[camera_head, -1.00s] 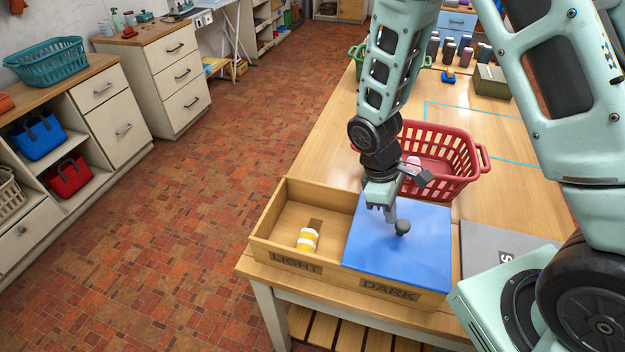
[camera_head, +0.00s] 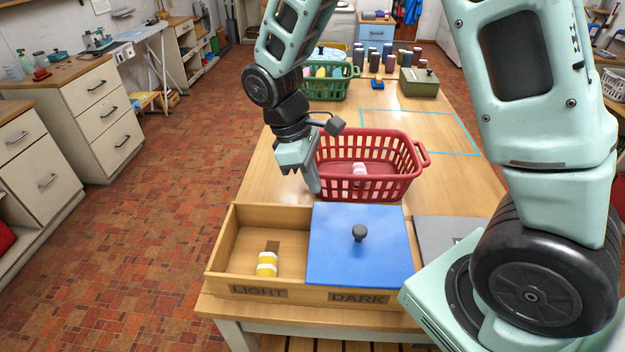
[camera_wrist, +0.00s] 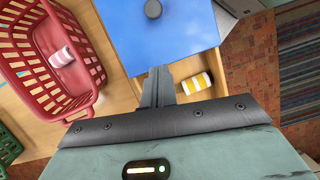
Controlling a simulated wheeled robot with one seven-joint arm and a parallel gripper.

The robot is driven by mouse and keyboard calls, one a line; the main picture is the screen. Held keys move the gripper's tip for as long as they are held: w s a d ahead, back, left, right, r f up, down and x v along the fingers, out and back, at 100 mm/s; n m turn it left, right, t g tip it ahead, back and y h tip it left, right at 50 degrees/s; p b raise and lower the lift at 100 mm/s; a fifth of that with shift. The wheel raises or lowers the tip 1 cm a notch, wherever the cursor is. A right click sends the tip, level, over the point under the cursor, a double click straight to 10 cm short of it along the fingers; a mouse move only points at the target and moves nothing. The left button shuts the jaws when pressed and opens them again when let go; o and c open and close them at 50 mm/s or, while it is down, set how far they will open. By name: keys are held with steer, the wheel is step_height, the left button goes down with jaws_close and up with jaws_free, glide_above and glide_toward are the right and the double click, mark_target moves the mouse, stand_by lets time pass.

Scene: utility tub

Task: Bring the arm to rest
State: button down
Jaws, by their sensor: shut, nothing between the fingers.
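My gripper (camera_head: 312,182) is shut and empty, held above the table by the near left corner of the red basket. In the wrist view its closed fingers (camera_wrist: 157,88) point toward the wooden box and the blue lid. The blue lid (camera_head: 338,262) with a dark round knob covers the DARK side of the wooden sorting box (camera_head: 222,262). The LIGHT side is open and holds a yellow-and-white roll (camera_head: 267,264), which also shows in the wrist view (camera_wrist: 198,83).
The red basket (camera_head: 400,186) holds a pink-and-white roll (camera_head: 359,170). Behind stand a green basket (camera_head: 335,92), several dark cylinders (camera_head: 388,60) and an olive box (camera_head: 419,84). A grey panel (camera_head: 437,232) lies right of the lid. The blue-outlined table area (camera_head: 415,130) is clear.

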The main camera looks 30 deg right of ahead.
stand_by(0.5)
steer(key=s+a+m+t+y+b, duration=0.1)
steer(key=s+a+b, duration=0.5)
steer(key=s+a, duration=0.6)
steer(key=s+t+y, duration=0.1)
steer(key=s+y, duration=0.1)
steer(key=s, duration=0.4)
steer(key=shift+a+r+t+b, duration=0.3)
steer(key=shift+a+r+b, duration=0.05)
